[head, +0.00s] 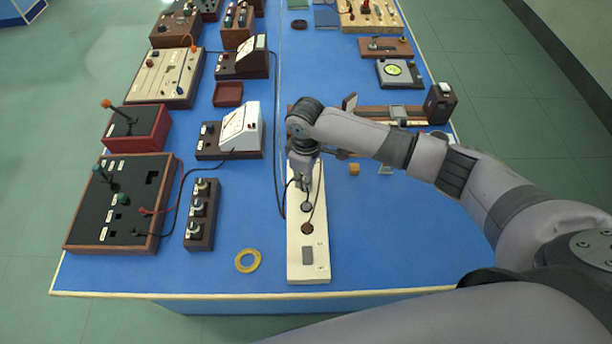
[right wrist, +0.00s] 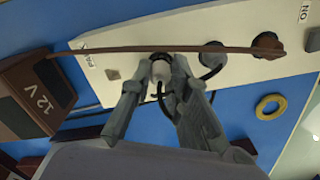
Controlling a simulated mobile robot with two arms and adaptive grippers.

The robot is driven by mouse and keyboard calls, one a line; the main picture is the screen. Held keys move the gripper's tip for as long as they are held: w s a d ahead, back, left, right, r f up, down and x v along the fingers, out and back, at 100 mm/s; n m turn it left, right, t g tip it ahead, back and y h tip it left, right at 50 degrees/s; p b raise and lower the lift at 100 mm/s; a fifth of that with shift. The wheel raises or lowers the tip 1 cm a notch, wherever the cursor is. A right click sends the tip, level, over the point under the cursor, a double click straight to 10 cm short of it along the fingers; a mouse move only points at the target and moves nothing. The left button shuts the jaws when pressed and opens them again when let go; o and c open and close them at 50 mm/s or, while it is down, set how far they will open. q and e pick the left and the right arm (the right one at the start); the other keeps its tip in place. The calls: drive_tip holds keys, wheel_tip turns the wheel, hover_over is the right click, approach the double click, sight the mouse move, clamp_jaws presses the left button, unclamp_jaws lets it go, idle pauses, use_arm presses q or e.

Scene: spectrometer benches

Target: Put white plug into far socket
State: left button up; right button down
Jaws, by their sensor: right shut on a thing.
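The long white socket strip (head: 294,262) lies on the blue bench, its length running away from me. In the right wrist view the strip (right wrist: 130,58) has a label at its far end. My right gripper (head: 302,184) points down over the strip's far end. In the right wrist view its fingers (right wrist: 159,82) are shut on the white plug (right wrist: 159,70), which is at the strip's far part; whether it is seated cannot be told. A dark round plug (head: 307,206) and a brown plug (head: 307,229) sit nearer on the strip. My left gripper is out of view.
A brown cord (right wrist: 190,49) crosses above the strip, and a black cable (head: 276,175) runs along its left. A yellow ring (head: 248,261) and a three-knob box (head: 201,216) stand left. A wooden rail apparatus lies behind my right arm. The bench's front right is clear.

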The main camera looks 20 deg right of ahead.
drive_tip(key=shift+f, duration=0.4)
drive_tip(key=c, duration=1.4)
unclamp_jaws()
drive_tip(key=shift+c, duration=0.2)
drive_tip(key=shift+r, duration=0.1)
wheel_tip(320, 180, up, 12)
